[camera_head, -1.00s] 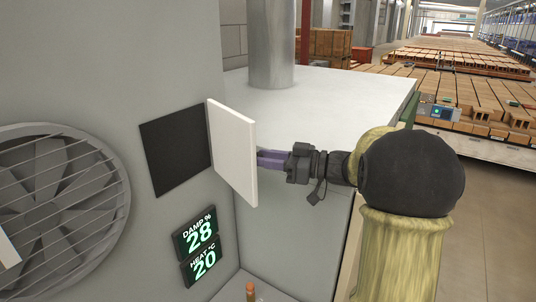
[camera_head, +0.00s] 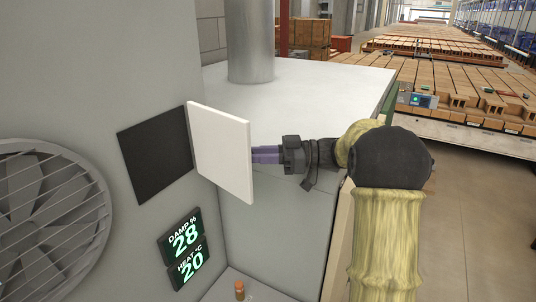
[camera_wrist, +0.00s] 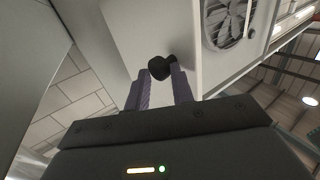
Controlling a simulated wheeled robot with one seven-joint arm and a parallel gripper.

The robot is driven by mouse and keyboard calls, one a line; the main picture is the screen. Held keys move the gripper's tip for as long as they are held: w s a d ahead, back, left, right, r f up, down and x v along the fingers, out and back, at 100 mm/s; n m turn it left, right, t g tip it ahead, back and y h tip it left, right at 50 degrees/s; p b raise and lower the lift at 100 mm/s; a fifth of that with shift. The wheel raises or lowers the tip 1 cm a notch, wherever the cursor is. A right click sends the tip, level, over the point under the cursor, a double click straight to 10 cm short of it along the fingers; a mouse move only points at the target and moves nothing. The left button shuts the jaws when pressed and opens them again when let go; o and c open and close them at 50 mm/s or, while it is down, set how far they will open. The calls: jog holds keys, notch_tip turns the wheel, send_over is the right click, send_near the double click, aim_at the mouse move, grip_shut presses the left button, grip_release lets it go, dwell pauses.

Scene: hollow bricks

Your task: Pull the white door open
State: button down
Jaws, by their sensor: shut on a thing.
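The white door (camera_head: 222,152) is a flat square panel standing out from the grey wall in the head view. Its left edge is beside the right edge of a dark square opening (camera_head: 153,157), which is uncovered. My gripper (camera_head: 256,154) is at the door's right side, its purple fingers partly hidden behind the panel. In the wrist view, a black knob (camera_wrist: 157,68) is between the two fingers, and my gripper (camera_wrist: 163,75) is shut on it. The knob is hidden behind the door in the head view.
A round caged fan (camera_head: 45,215) is on the wall at left. Two green-lit displays (camera_head: 185,250) are below the opening. A white-topped cabinet (camera_head: 300,90) stands behind the door. Brick-laden conveyors (camera_head: 470,85) are at the back right; the floor at right is clear.

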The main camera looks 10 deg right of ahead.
jog(key=c, duration=1.5)
grip_release()
jog(key=shift+w+a+r, duration=0.15)
jog(key=shift+a+r, duration=0.2)
jog(key=shift+a, duration=0.1)
jog(key=shift+c, duration=0.2)
jog(key=o, duration=0.4)
jog(key=shift+w+a+f, duration=0.15)
jog(key=shift+w+a, duration=0.1)
jog(key=shift+a, duration=0.3)
jog(key=shift+s+d, duration=0.1)
jog(key=shift+s, duration=0.05)
jog(key=shift+d+f, duration=0.1)
jog(key=shift+d, duration=0.1)
